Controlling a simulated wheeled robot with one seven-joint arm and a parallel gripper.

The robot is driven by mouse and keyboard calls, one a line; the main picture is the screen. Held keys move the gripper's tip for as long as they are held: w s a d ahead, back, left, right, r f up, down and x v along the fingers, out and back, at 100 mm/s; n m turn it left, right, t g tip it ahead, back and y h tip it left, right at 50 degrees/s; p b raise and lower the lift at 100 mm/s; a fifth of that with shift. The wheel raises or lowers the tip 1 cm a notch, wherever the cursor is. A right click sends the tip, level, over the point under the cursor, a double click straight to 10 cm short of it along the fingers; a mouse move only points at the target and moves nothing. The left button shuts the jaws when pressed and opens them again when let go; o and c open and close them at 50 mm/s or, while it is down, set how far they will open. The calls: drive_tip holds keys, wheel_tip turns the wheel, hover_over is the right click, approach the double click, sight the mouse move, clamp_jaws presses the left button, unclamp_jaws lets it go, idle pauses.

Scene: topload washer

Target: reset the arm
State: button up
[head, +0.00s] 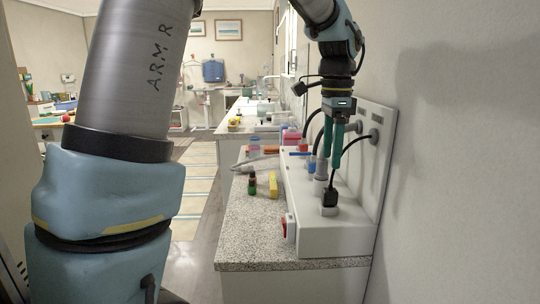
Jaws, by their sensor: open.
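My gripper (331,157) hangs pointing down at the upper right of the head view, with two teal fingers. It is open, with no object visible between the fingers. It is in front of the back panel of a white box-shaped unit (345,240) and over that unit's top, close to the grey fittings there. I cannot tell whether the fingertips touch anything. My arm rises from the gripper out of the top of the view, and a large grey and blue link of mine fills the left side.
A black plug (329,197) with a cable stands on the unit. The speckled counter (245,235) holds a yellow item (273,186) and small dark bottles (252,184). A bare wall (460,150) is close on the right.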

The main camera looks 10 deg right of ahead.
drive_tip(key=w+a+f+n, duration=0.1)
drive_tip(key=a+f+n, duration=0.35)
drive_tip(key=a, duration=0.45)
drive_tip(key=w+a+f+n, duration=0.1)
drive_tip(key=a+f+n, duration=0.35)
drive_tip(key=a, duration=0.35)
drive_tip(key=s+a+f+n, duration=0.3)
drive_tip(key=a+n, duration=0.1)
drive_tip(key=a, duration=0.2)
drive_tip(key=s+a+f+n+t, duration=0.1)
drive_tip(key=s+a+f+n, duration=0.2)
drive_tip(key=a+n, duration=0.2)
drive_tip(key=shift+a+t, duration=0.3)
drive_tip(key=shift+a, duration=0.6)
drive_tip(key=shift+f, duration=0.1)
